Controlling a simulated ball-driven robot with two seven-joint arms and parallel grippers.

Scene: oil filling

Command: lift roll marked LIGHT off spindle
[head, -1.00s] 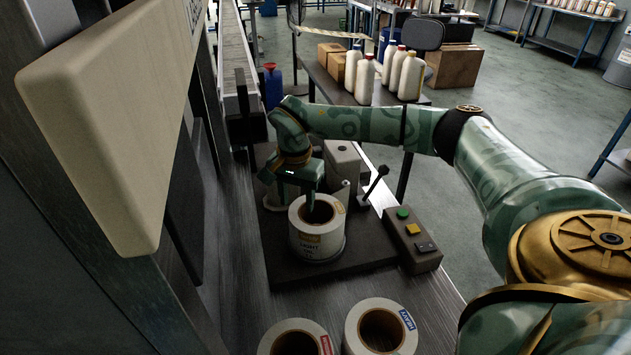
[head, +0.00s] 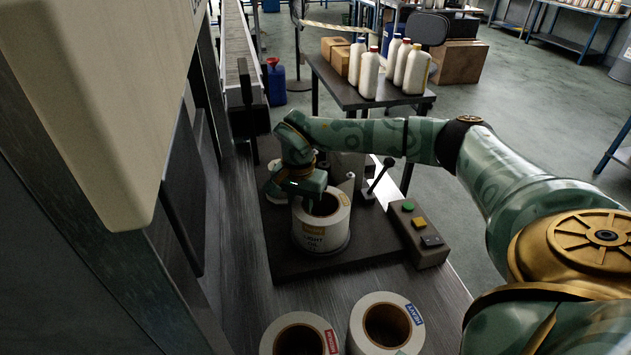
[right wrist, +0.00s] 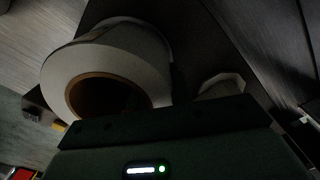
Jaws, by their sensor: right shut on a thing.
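The roll marked LIGHT (head: 334,232) is a white roll with a brown core and a yellow tag. It stands on a round base on the dark machine plate (head: 290,268). My right gripper (head: 318,203) reaches down to the roll's top from the far left side and is shut on its wall, with a finger at the core opening. The roll (right wrist: 135,54) also shows in the right wrist view, beyond the dark gripper body, which hides part of it. The spindle is hidden, and I cannot tell whether the roll is clear of its base. My left gripper is not in view.
A roll tagged HEAVY (head: 362,340) and a roll with a red tag (head: 268,342) stand at the front. A button box (head: 418,235) and a lever (head: 381,176) are right of the LIGHT roll. Bottles (head: 369,75) stand on a table behind. A beige panel (head: 85,110) fills the left.

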